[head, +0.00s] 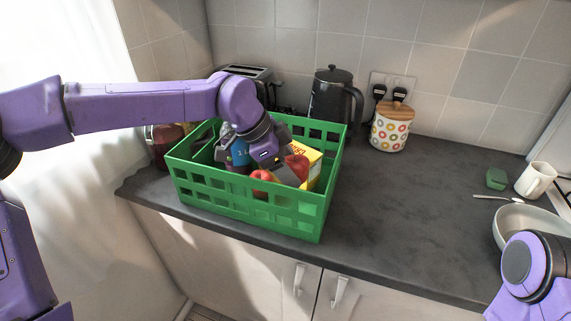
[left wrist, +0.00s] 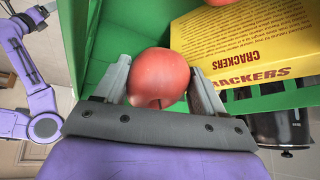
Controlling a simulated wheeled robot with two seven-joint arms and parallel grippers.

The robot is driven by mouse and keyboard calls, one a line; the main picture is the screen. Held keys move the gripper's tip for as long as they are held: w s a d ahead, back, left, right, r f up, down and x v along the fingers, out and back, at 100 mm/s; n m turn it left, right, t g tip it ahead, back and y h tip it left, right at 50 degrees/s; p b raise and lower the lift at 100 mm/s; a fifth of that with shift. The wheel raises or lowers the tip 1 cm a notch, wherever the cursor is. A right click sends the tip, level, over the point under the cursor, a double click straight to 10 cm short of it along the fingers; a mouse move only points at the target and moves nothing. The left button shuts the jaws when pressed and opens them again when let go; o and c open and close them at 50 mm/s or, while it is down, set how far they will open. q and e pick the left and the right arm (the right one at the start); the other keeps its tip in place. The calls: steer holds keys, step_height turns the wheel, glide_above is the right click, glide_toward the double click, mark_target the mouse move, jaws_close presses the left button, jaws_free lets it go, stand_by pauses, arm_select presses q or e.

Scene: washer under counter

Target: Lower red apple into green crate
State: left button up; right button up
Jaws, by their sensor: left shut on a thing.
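My left gripper (head: 280,172) reaches down inside the green crate (head: 325,215) on the counter. In the left wrist view the left gripper (left wrist: 160,85) is shut on a red apple (left wrist: 158,75), with a grey finger on each side of it. A green wall of the crate (left wrist: 75,30) is beside it there. In the head view two red round things show by the fingers, one at the near left (head: 261,182) and one at the right (head: 298,165); I cannot tell which is held. The apple's underside is hidden. My right gripper is not in view.
A yellow crackers box (head: 312,160) is in the crate, also seen in the left wrist view (left wrist: 250,40). A blue item (head: 239,151) is there too. Behind stand a toaster (head: 245,72), a dark kettle (head: 333,95) and a dotted jar (head: 391,130).

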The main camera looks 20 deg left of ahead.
arm_select(q)
steer(key=f, duration=0.1)
steer(key=s+f, duration=0.1)
steer(key=f, duration=0.1)
steer(key=shift+s+a+f+g, duration=0.1)
steer(key=shift+f+g, duration=0.05)
steer(key=shift+g, duration=0.25)
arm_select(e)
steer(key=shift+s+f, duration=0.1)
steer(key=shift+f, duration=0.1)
arm_select(q)
steer(key=o, duration=1.1)
steer(key=shift+o, duration=0.5)
steer(key=shift+w+f, duration=0.1)
steer(key=shift+w, duration=0.1)
steer(key=w, duration=0.2)
steer(key=shift+w+f, duration=0.4)
steer(key=shift+r, duration=0.15)
steer(key=shift+s+r, duration=0.6)
steer(key=shift+s, duration=0.3)
steer(key=w+b+v, duration=0.1)
steer(key=v, duration=0.8)
steer(key=shift+a+r, duration=0.2)
steer(key=shift+r, duration=0.05)
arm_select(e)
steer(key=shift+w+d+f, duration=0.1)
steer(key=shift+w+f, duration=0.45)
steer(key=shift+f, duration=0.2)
